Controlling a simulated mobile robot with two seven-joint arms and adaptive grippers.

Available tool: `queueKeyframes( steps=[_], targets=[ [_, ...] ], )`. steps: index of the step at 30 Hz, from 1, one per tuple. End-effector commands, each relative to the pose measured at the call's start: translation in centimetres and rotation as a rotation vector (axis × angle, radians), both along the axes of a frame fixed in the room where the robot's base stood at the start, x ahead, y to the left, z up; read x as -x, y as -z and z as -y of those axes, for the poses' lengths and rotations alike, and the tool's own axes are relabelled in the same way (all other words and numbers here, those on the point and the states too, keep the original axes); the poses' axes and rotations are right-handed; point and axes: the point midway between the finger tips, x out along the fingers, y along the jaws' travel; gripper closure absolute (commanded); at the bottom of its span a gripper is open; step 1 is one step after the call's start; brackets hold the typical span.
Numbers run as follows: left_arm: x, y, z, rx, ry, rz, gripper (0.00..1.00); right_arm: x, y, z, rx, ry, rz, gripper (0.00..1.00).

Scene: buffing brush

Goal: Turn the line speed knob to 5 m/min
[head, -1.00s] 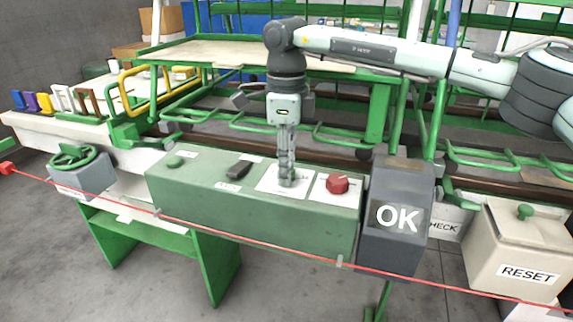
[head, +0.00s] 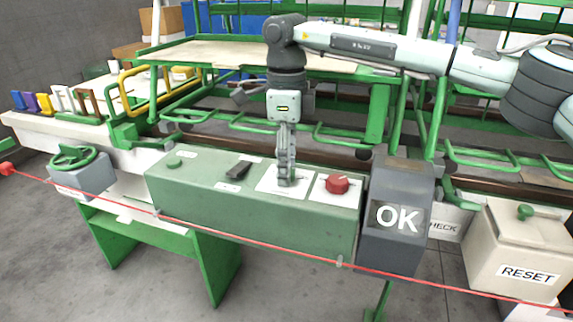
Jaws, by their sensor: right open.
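The green control box (head: 250,208) stands at the front centre with controls on its top. A white dial plate (head: 268,189) lies on the top, and my right gripper (head: 286,182) points straight down over it. The fingers hide whatever knob sits there, and I cannot tell whether they touch it. To the right is a red knob (head: 337,184) on its own white plate. To the left are a black switch (head: 238,170) and a small green button (head: 174,163). The labels are too small to read. My left gripper is not in view.
A grey box marked OK (head: 398,218) stands close to the right. A cream RESET box (head: 520,250) is further right. A red cord (head: 250,240) runs across the front. A green handwheel (head: 73,157) is at left, and green frames stand behind.

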Motion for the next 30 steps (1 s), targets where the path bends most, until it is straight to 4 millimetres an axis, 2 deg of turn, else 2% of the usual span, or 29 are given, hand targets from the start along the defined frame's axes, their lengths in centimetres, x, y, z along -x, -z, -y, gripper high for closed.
queueKeyframes(
  steps=[9, 15, 21, 30],
  targets=[
    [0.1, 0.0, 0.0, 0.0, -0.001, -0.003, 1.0, -0.1, -6.4, -0.1, -0.002, 0.0, 0.004, 0.51],
    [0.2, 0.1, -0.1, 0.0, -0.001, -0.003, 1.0, 0.0, -9.8, -0.1, -0.003, 0.0, 0.003, 0.51],
    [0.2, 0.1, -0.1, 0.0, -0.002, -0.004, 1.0, 0.0, -11.3, 0.0, -0.001, 0.0, 0.001, 0.51],
    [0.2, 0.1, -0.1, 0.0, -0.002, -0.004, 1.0, 0.0, -11.4, 0.0, -0.001, -0.001, 0.001, 0.51]
  ],
)
